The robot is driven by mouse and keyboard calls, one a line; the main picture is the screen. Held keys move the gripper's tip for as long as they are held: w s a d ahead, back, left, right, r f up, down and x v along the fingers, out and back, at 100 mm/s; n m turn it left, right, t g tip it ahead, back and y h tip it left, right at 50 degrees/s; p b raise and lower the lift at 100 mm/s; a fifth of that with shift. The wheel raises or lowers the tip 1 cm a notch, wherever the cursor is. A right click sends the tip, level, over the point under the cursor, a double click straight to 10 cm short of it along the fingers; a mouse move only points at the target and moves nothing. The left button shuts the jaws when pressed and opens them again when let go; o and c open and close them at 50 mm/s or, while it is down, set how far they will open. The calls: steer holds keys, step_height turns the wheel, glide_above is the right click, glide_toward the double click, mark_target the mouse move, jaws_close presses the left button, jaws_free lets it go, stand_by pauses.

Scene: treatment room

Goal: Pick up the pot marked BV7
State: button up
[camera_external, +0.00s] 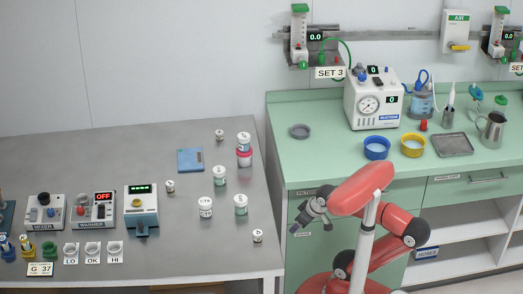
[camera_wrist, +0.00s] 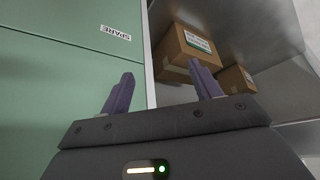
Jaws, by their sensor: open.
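Several white pots stand on the grey metal table in the external view. One is at the middle front (camera_external: 205,206), one to its right (camera_external: 240,205), one behind them (camera_external: 219,176). Another pot (camera_external: 243,142) is at the back right, directly above a red-banded pot (camera_external: 244,158) in the picture; I cannot tell whether it is stacked on it. Their marks are too small to read, so I cannot tell which is BV7. My gripper (camera_external: 311,214) is open and empty, right of the table, in front of the green cabinet. Its two fingers (camera_wrist: 160,74) show apart in the wrist view.
Small pieces (camera_external: 257,236) and a blue pad (camera_external: 190,160) lie among the pots. A mixer (camera_external: 44,213), a warmer (camera_external: 92,212) and a blue-white device (camera_external: 141,208) stand at left. The green counter (camera_external: 320,170) is right of the table. Boxes (camera_wrist: 187,50) sit on a shelf.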

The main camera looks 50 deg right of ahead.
steer(key=shift+o, duration=0.5)
steer(key=s+d+r+n+t+h+b, duration=0.1)
steer(key=s+r+t, duration=0.1)
steer(key=r, duration=0.6)
steer(key=s+d+r+n+t+h+b, duration=0.1)
steer(key=s+r+n+h, duration=0.1)
steer(key=r, duration=0.6)
steer(key=t+y+b, duration=0.5)
steer(key=y+b, duration=0.1)
steer(key=b, duration=0.1)
glide_toward(220, 170)
steer(key=w, duration=0.1)
steer(key=w+p, duration=0.1)
steer(key=w, duration=0.1)
steer(key=shift+a+f+m, duration=0.1)
steer(key=shift+f+m, duration=0.3)
steer(key=p+x, duration=0.1)
steer(key=x, duration=0.6)
steer(key=shift+w+a+f, duration=0.15)
steer(key=shift+a+f, duration=0.05)
steer(key=shift+f, duration=0.05)
steer(key=shift+c, duration=0.5)
steer(key=c, duration=1)
